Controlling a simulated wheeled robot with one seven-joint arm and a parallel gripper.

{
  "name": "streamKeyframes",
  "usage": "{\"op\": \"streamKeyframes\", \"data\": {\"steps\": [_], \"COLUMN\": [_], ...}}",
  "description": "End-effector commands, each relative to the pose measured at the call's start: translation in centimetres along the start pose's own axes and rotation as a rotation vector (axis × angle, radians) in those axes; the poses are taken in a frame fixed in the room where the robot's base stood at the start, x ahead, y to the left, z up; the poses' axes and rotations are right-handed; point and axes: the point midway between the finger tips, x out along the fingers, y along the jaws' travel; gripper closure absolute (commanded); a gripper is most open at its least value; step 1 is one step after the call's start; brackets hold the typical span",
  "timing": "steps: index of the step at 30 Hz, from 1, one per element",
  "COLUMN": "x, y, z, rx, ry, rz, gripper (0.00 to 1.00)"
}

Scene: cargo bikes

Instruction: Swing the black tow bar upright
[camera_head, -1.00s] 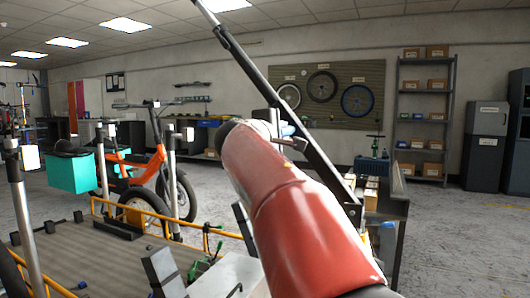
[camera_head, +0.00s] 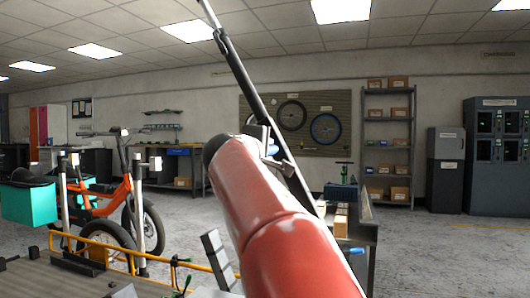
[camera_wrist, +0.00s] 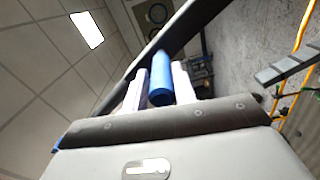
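The black tow bar (camera_head: 262,104) rises in the head view as a long slanted bar, leaning to the left, with a pale section at its top. Its lower end is near the cargo bike bed and partly behind my red arm. A short blue grip (camera_wrist: 161,80) stands out from the bar and also shows small in the head view (camera_head: 272,149). My gripper (camera_wrist: 160,88) has its pale fingers on both sides of the blue grip and appears shut on it. In the head view my gripper (camera_head: 266,142) is beside the bar, largely hidden by my arm.
The cargo bed (camera_head: 45,281) with an orange rail (camera_head: 100,244) is at lower left. An orange bike (camera_head: 118,195) with a teal box (camera_head: 28,203) stands behind it. A workbench (camera_head: 362,226) is at right. Grey floor beyond is open.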

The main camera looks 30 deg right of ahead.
Motion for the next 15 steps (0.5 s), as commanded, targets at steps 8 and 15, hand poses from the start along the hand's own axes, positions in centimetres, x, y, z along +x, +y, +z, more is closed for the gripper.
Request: {"op": "streamKeyframes", "data": {"steps": [8, 15], "x": [0.01, -0.83], "y": [-0.07, -0.2], "z": [0.0, -0.03], "rx": [0.0, 0.0], "ry": [-0.001, 0.001], "rz": [-0.002, -0.003], "gripper": [0.55, 0.55]}}
